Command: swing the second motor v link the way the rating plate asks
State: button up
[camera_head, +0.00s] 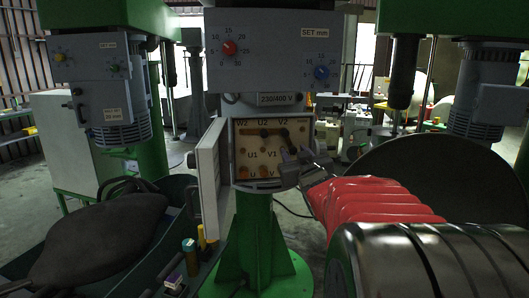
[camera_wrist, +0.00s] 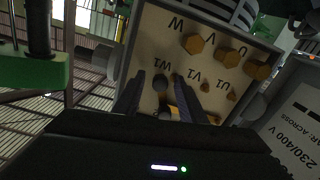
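The open terminal box (camera_head: 231,160) sits on the green column in the middle of the head view, with a cream board marked W2, U2, V2 above U1, V1. A dark link bar (camera_head: 256,133) lies level along the top row. A second dark piece near V2 (camera_head: 286,136) slants down toward my gripper (camera_head: 303,160), which is at the board's right side. In the wrist view the board (camera_wrist: 150,45) appears turned over. My gripper's fingers (camera_wrist: 158,88) are apart, with a dark rounded piece (camera_wrist: 160,84) between them near W1. Contact cannot be told.
The box's door (camera_head: 208,180) hangs open at left. Orange nuts (camera_wrist: 193,43) stand along one board edge. A dial panel (camera_head: 268,55) is above.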

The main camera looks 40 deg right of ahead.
jog(key=shift+d, duration=0.1)
jog(key=shift+c, duration=0.5)
grip_shut()
